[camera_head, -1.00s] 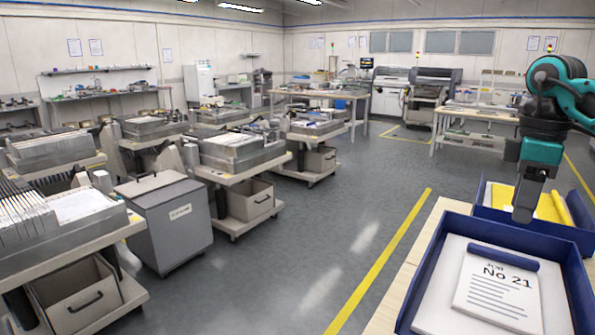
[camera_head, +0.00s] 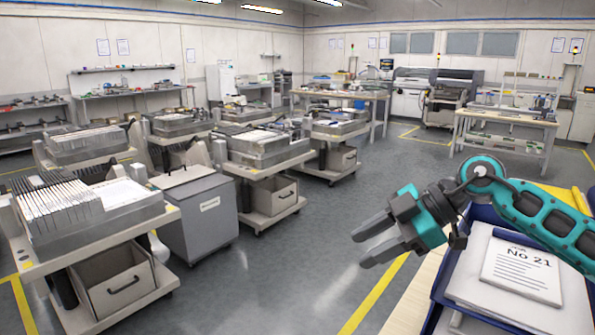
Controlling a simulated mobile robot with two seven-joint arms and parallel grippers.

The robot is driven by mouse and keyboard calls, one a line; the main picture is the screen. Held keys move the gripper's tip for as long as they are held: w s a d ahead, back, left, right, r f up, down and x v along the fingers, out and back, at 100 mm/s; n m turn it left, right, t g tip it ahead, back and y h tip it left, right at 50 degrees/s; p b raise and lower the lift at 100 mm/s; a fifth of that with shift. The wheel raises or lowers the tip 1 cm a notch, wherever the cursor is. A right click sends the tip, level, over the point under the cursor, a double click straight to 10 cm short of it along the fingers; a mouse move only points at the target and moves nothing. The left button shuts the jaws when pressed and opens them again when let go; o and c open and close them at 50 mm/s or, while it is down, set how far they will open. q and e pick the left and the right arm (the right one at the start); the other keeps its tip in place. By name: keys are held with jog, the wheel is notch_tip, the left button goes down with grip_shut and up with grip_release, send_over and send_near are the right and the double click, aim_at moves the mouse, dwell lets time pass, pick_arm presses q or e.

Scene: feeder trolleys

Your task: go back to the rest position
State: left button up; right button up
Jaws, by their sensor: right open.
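My right gripper (camera_head: 368,244) is at the right of the head view, with its arm coming in from the right edge. Its two dark fingers are apart, with nothing between them, and they point left over the floor beside the table edge. The teal and black arm passes above a blue tray (camera_head: 440,290) and hides part of it. A white sheet marked No 21 (camera_head: 522,270) lies in that tray, clear of the fingers. My left gripper does not show.
Several feeder trolleys (camera_head: 150,222) stand at the left, and a grey bin (camera_head: 200,222) stands among them. The light wooden table (camera_head: 408,312) is at the lower right. Grey floor (camera_head: 300,270) is free between trolleys and table. Workbenches (camera_head: 505,125) stand at the back.

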jog(key=s+a+r+m+t+y, duration=0.3)
jog(key=a+r+t+y, duration=0.3)
jog(key=a+t+y, duration=0.35)
jog(key=s+d+f+m+t+h, duration=0.2)
jog(key=d+f+m+h, duration=0.5)
jog(key=f+m+h, duration=0.15)
jog(key=s+d+f+m+t+h, duration=0.1)
jog(key=s+d+f+m+h, duration=0.1)
jog(key=d+f+m+h, duration=0.65)
jog(key=s+d+f+n+g+h, duration=0.1)
jog(key=s+f+g, duration=0.5)
jog(key=s, duration=0.5)
jog(key=s+f+n+g+h, duration=0.1)
jog(key=s+f+g, duration=0.4)
jog(key=s+f, duration=0.45)
jog(key=w+a+f+t+y, duration=0.1)
jog(key=w+a+f+t, duration=0.1)
jog(key=w+f+t, duration=0.4)
jog(key=shift+w+a+f+n+t, duration=0.15)
jog(key=shift+a+f+n+t, duration=0.15)
jog(key=shift+f+t, duration=0.3)
jog(key=shift+d+r+y, duration=0.1)
jog(key=shift+d+y, duration=0.05)
jog(key=shift+y, duration=0.1)
